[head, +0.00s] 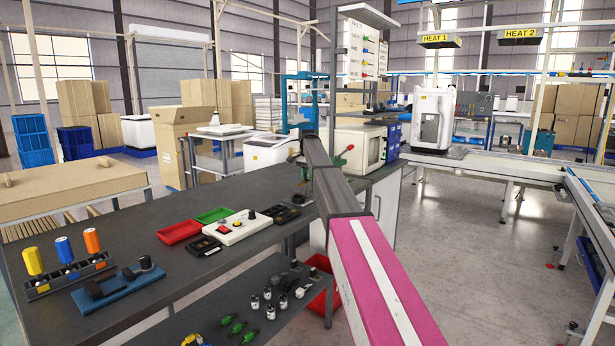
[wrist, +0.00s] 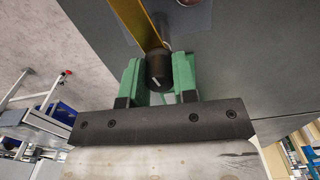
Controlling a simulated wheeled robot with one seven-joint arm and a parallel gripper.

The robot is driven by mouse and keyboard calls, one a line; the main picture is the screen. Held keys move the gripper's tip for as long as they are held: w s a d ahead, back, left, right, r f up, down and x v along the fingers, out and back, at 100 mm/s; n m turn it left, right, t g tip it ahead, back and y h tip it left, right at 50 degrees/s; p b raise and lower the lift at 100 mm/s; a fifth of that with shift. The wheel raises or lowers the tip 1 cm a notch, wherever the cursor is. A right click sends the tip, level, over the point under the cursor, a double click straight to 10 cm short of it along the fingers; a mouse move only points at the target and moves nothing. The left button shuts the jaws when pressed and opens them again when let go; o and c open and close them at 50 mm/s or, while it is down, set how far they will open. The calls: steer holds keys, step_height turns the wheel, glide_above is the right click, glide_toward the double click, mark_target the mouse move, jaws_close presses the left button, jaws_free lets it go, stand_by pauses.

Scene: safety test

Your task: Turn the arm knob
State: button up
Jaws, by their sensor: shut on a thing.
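In the wrist view, my gripper (wrist: 160,78) has two green fingers, one on each side of a black round knob (wrist: 158,72) with a white pointer line. The fingers are shut on the knob, which sits close to a dark grey surface. A yellow-brown strip (wrist: 146,22) runs up from beside the knob. In the head view, my pink and dark arm reaches over the right part of the dark workbench (head: 160,225). I cannot make out the gripped knob clearly there, as my arm hides much of that area.
On the bench are a white board (head: 237,230) with buttons, a red tray (head: 180,232), a green tray (head: 214,215) and a blue base (head: 118,291) with a black knob. Yellow, blue and orange cylinders stand at left. A white box machine (head: 358,147) stands behind my arm.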

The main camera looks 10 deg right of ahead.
steer(key=n, duration=0.4)
steer(key=shift+n, duration=0.3)
steer(key=n, duration=0.3)
steer(key=shift+n, duration=0.3)
steer(key=n, duration=0.3)
steer(key=shift+n, duration=2.1)
steer(key=o, duration=0.9)
